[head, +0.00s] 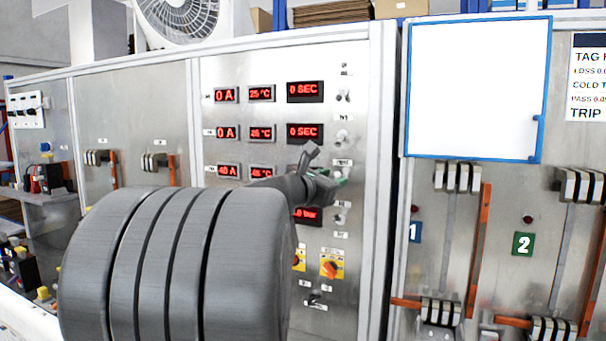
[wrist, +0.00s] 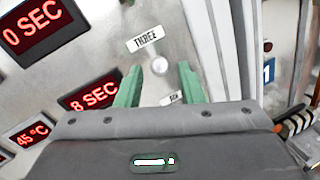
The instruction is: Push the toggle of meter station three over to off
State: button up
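The toggle of station three (wrist: 159,66) shows in the wrist view as a small pale round tip just below the THREE label (wrist: 146,39). My gripper (wrist: 158,70) is open, its two green fingers apart on either side of the toggle's tip in that view. I cannot tell whether either finger touches it or how deep they reach. In the head view my gripper (head: 329,178) is at the right part of the metal panel (head: 225,75), by the third row, and largely hides that toggle. Which way the toggle leans is unclear.
Red displays, such as 8 SEC (wrist: 95,95), lie left of the toggle. Two upper toggles (head: 342,97) stand above it, and an orange rotary switch (head: 331,268) is below. A framed white board (head: 478,88) and breaker bays are to the right. My arm hides the panel's lower middle.

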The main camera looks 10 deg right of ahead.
jog(key=shift+x, duration=1.05)
grip_shut()
